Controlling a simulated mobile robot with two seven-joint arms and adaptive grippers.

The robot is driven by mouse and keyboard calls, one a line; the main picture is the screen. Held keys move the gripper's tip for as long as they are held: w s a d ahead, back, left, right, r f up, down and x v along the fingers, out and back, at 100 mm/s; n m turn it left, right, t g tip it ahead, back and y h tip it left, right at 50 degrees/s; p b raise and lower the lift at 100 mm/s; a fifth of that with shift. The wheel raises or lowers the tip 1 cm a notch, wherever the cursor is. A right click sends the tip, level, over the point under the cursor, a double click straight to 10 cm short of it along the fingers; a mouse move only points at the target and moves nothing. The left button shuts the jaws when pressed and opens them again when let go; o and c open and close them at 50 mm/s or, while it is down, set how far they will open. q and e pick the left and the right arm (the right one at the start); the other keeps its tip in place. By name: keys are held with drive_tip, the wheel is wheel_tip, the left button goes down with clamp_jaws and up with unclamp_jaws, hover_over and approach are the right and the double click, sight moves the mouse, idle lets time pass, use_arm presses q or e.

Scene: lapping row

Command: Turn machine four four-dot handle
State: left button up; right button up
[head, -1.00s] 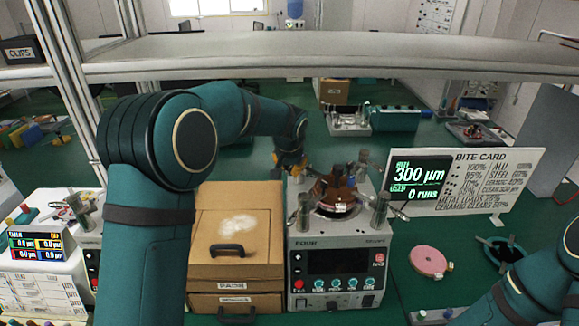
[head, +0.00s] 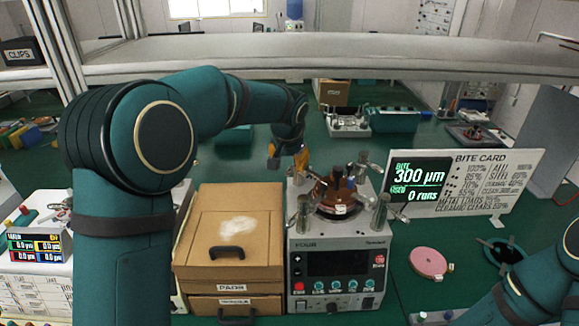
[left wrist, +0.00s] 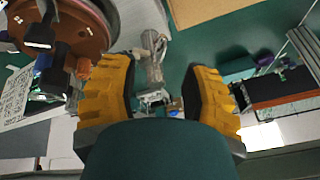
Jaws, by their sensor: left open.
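Machine four (head: 341,241), a light grey box marked FOUR, has a dark screen, a brown round plate (head: 334,196) on top and metal posts with handles at its corners. Front posts stand at left (head: 304,213) and right (head: 381,212). Any dots on the handles are too small to read. My left gripper (head: 287,158) is open above the machine's back left corner. In the left wrist view its yellow fingers (left wrist: 158,92) are apart, with a metal handle (left wrist: 153,62) showing beyond the gap, not gripped. My right arm shows at lower right; its gripper is out of frame.
A cardboard pads box (head: 234,235) stands left of the machine. A bite card board (head: 468,182) reading 300 µm and 0 runs stands right. A pink disc (head: 428,262) and dark bowl (head: 503,250) lie on the green table. A grey shelf (head: 330,50) crosses above.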

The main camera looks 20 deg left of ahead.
use_arm(q)
drive_tip(key=v, duration=0.6)
drive_tip(key=shift+s+r, duration=0.2)
drive_tip(key=shift+r, duration=0.1)
